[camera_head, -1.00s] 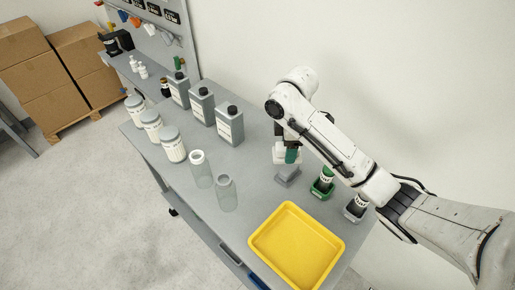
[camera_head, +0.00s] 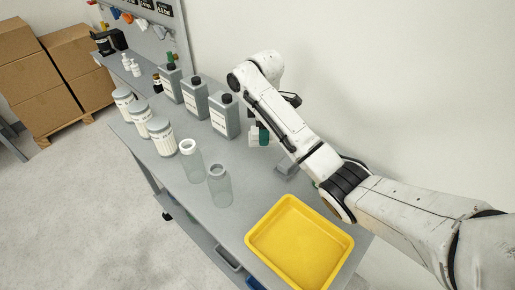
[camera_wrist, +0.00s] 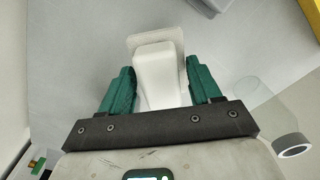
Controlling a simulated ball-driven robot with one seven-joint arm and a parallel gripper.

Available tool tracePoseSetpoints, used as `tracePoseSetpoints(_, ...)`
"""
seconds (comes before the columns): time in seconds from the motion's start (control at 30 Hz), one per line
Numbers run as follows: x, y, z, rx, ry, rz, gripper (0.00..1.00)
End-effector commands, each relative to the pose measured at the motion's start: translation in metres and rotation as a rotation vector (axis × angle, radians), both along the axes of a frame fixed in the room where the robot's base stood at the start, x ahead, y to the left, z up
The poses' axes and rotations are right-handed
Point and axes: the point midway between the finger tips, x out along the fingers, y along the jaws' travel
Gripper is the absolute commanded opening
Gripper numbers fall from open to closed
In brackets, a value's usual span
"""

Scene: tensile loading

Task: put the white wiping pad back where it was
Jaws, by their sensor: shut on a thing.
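The white wiping pad (camera_wrist: 158,75) is a pale block with a wider, flat far end, held between the two green fingers of my gripper (camera_wrist: 160,88) in the wrist view. The fingers are shut on its sides. In the head view my gripper (camera_head: 262,137) hangs above the grey table, just right of the nearest grey bottle. A small grey block-like stand (camera_head: 287,168) is on the table below and right of my gripper, partly behind my arm.
Several grey bottles (camera_head: 225,118) line the back of the table (camera_head: 232,215). White jars (camera_head: 161,137) stand at the left. Two clear glass jars (camera_head: 219,187) stand mid-table. A yellow tray (camera_head: 300,243) is at the front right. Table is bare between stand and glass jars.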

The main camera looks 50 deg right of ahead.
Motion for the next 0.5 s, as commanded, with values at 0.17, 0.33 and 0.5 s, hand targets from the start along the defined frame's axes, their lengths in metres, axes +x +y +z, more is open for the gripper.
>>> tracePoseSetpoints(0.17,0.019,-0.003,-0.022,-0.001,0.005,0.001,0.39)
tracePoseSetpoints(0.33,0.026,-0.004,-0.030,0.000,0.003,0.001,0.39)
tracePoseSetpoints(0.5,0.028,-0.004,-0.050,0.001,0.005,-0.001,0.39)
